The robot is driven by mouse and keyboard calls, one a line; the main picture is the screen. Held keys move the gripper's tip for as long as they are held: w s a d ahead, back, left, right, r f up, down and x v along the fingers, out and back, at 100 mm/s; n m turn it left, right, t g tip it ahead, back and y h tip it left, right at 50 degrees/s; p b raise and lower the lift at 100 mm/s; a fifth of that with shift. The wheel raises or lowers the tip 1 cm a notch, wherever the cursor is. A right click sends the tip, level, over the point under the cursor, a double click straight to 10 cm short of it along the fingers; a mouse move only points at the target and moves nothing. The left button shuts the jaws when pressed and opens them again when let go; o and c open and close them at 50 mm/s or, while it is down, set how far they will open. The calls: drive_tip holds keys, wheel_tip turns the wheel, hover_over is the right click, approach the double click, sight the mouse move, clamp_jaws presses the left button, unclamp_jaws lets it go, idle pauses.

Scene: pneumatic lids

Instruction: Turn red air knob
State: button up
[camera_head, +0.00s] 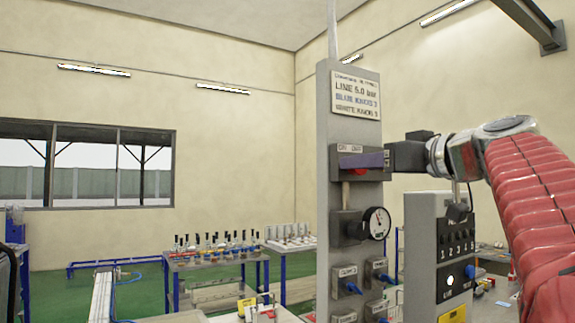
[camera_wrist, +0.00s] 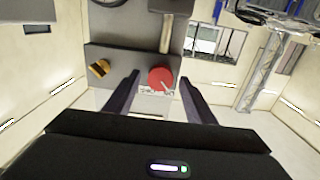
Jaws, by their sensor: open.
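The red air knob (camera_wrist: 160,79) is a round red disc on a grey panel block. In the wrist view it lies between the tips of my gripper (camera_wrist: 159,84), one dark finger on each side, with gaps showing. In the head view only a sliver of the red knob (camera_head: 361,171) shows below the dark finger of my gripper (camera_head: 362,160). My gripper is open and level with the knob block on the grey column. Whether either finger touches the knob cannot be told.
The grey column (camera_head: 322,190) carries a sign (camera_head: 356,95), a pressure gauge (camera_head: 377,222) below the knob, and several blue-handled valves lower down. A brass fitting (camera_wrist: 99,68) sits beside the knob. A numbered black switch panel (camera_head: 456,240) stands close under my arm.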

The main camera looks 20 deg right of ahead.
drive_tip(key=shift+c, duration=0.4)
drive_tip(key=c, duration=0.9)
drive_tip(key=shift+d, duration=0.15)
drive_tip(key=shift+c, duration=0.3)
